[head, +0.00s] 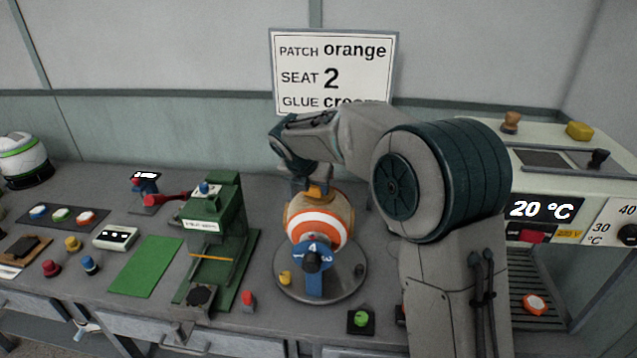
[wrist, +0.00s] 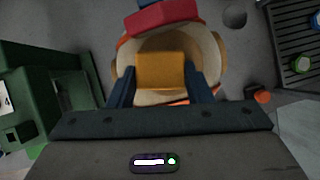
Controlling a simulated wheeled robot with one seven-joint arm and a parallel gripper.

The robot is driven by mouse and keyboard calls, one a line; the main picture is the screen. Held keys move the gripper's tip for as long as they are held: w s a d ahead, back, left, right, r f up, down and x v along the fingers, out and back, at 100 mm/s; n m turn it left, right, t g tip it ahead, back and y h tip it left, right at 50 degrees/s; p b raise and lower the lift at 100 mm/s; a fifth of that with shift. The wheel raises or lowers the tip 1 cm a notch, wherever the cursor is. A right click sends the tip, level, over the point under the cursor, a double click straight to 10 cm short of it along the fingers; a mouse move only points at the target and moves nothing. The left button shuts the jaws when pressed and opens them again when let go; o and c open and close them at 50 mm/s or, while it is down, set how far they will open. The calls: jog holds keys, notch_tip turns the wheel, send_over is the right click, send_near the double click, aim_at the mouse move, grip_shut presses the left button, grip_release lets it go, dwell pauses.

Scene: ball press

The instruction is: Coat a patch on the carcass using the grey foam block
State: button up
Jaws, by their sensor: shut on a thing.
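The carcass (head: 318,224), a ball with orange and white bands and a tan top, sits in a blue stand (head: 314,284) on a round grey turntable (head: 340,288). In the wrist view the carcass (wrist: 205,50) shows a cream, bowl-like face. My gripper (wrist: 160,80) is shut on an orange-yellow block (wrist: 160,70), held over or against that face; contact cannot be told. The block also shows at the ball's top in the head view (head: 318,191). Any grey foam under the block is hidden, and I cannot make out a separate grey foam block.
A green press (head: 215,235) stands left of the turntable, with a green mat (head: 147,266) beside it. A machine reading 20 °C (head: 542,209) stands at right. The sign (head: 335,70) reads patch orange, seat 2; its glue line is partly covered by my arm.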

jog(key=shift+a+p, duration=0.35)
jog(key=shift+a, duration=0.6)
jog(key=shift+d+f, duration=0.1)
jog(key=shift+d, duration=0.3)
jog(key=shift+d+p, duration=1.15)
jog(key=shift+d, duration=1.65)
notch_tip(320, 180, up, 4)
jog(key=p, duration=0.4)
jog(key=shift+r, duration=1.15)
jog(key=shift+a, duration=0.1)
